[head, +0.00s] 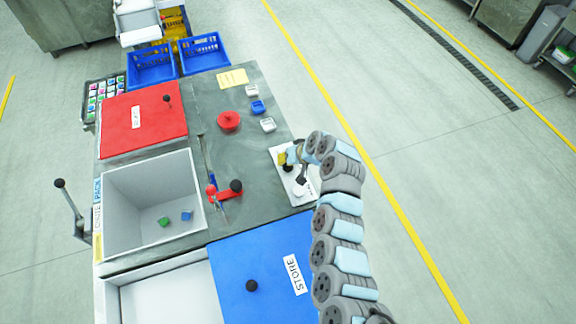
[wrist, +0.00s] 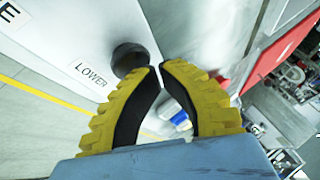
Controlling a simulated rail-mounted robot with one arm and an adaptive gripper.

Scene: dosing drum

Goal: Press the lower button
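The lower button is a round black knob (wrist: 130,58) on a white panel, with the label LOWER (wrist: 90,74) to its left in the wrist view. In the head view the white panel (head: 283,155) lies at the right edge of the grey worktop, partly covered by my arm. My gripper (wrist: 158,70) has yellow, black-lined fingers with the tips drawn together and nothing held between them. The tips are right beside the black knob in the wrist view; I cannot tell whether they touch it. In the head view my gripper (head: 283,158) is over the panel.
A red lid (head: 145,125), a red knob (head: 229,121) and a red lever with a black ball (head: 236,186) are on the worktop. A grey bin (head: 150,185) holds small blocks. A blue STORE lid (head: 255,270) is in front. Small blue and white switches (head: 257,107) lie behind the panel.

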